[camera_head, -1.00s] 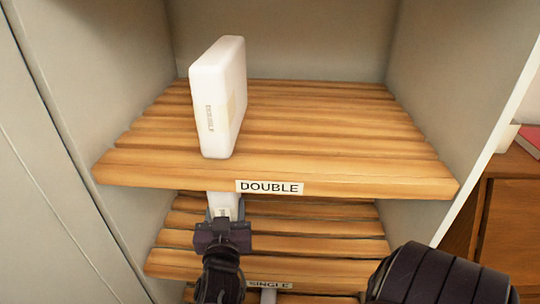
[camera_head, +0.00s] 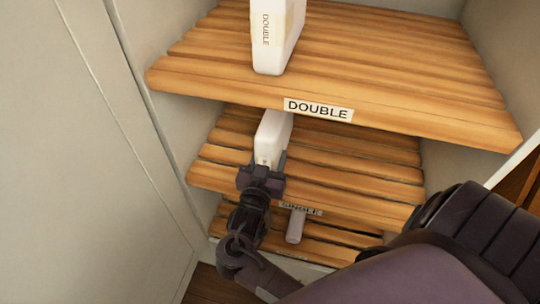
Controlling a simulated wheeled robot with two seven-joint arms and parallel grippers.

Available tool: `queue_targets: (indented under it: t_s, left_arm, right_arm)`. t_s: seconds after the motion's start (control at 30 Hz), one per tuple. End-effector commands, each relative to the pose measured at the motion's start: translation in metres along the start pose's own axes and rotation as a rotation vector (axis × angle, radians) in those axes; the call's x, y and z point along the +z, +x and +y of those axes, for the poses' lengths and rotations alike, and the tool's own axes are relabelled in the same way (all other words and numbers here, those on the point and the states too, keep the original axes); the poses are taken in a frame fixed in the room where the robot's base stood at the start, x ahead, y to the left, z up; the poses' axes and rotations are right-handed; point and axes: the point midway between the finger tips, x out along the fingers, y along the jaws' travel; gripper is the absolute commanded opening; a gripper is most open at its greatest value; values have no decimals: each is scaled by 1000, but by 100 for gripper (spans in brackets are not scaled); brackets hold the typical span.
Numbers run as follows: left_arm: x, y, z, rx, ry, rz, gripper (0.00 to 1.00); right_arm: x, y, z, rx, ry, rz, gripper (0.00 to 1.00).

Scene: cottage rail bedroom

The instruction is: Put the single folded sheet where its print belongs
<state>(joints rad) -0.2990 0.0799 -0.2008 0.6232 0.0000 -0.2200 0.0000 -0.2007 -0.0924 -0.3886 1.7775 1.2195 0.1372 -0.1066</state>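A white folded sheet (camera_head: 274,132) stands upright on or just above the middle slatted shelf (camera_head: 350,165), whose front label reads SINGLE (camera_head: 300,209). The print on its small near-edge label is too small to read. My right gripper (camera_head: 265,166) has a finger on each side of the sheet's near lower end and appears shut on it. The gripper hides the sheet's lower front. My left gripper is not in view.
Another white folded sheet (camera_head: 276,35), marked DOUBLE, stands upright on the upper shelf (camera_head: 400,60), which is labelled DOUBLE (camera_head: 318,110). Below, a pale rod-like thing (camera_head: 296,227) shows by the lowest slats. Cupboard walls close in both sides; the middle shelf is clear to the right.

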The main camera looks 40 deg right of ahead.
Motion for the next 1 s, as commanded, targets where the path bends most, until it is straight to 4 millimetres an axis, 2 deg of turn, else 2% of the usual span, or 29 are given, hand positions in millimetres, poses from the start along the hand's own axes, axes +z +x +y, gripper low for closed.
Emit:
queue_targets:
  t_s: [0.33, 0.37, 0.5, 1.0]
  left_arm:
    - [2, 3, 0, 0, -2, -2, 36]
    - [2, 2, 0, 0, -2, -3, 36]
    - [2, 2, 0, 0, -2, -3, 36]
    - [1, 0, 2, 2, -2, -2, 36]
  right_arm:
    - [2, 0, 0, 1, 3, 4, 2]
    - [3, 0, 0, 0, 1, 0, 53]
    - [3, 0, 0, 0, 1, 0, 71]
    - [0, 1, -2, -1, 1, 0, 71]
